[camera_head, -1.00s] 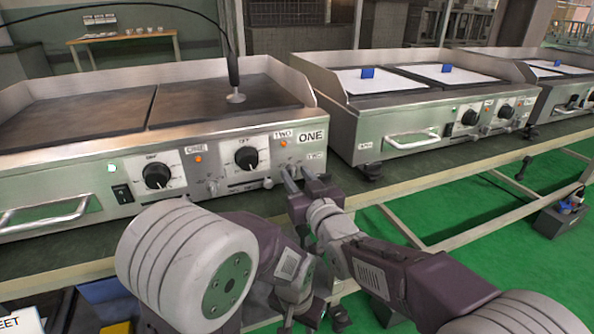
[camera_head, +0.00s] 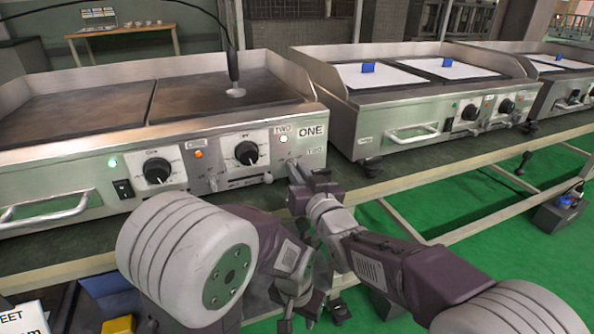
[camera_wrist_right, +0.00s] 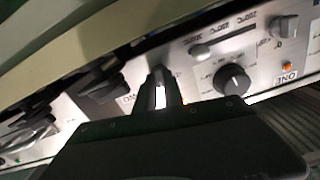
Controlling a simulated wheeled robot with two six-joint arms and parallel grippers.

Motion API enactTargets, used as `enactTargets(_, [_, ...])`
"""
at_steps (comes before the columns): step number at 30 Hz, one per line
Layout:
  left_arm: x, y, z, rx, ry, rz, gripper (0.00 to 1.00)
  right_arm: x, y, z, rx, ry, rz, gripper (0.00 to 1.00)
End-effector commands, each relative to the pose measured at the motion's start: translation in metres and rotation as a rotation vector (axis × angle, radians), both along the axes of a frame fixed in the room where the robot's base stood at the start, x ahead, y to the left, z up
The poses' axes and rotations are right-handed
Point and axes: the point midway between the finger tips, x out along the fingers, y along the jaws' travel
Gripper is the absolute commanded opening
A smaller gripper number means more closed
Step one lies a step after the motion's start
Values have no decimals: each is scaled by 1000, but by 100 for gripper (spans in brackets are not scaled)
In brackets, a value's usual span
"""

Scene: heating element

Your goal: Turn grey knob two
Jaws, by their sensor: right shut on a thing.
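The steel griddle (camera_head: 70,163) marked ONE has grey and black knobs on its front panel. Grey knob two is largely hidden by my right gripper (camera_head: 294,174), whose narrow fingers are shut on it below the TWO label (camera_head: 282,130). In the right wrist view, the gripper (camera_wrist_right: 158,90) reaches the panel, seen upside down. The other grey knob (camera_head: 213,184) and black knobs one (camera_head: 157,170) and two (camera_head: 246,153) stand apart. My left gripper (camera_head: 312,314) is open and empty, low in the head view.
The lamp (camera_head: 198,153) for section one is orange. A black cable with a probe (camera_head: 236,90) rests on the right hot plate. A second griddle (camera_head: 385,115) stands close on the right. Its blue-handled white sheets (camera_head: 455,69) lie on top.

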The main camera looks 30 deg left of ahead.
Motion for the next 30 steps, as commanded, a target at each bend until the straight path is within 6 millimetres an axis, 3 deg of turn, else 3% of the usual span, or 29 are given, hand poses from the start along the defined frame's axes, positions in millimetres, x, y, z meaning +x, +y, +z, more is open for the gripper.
enactTargets(18, [0, 0, 15, 0, 0, 0, 36, 1, -1, 0, 365, 428, -1, 0])
enactTargets(30, [0, 0, 20, 0, 0, 0, 36, 2, -2, -1, 525, 617, -1, 0])
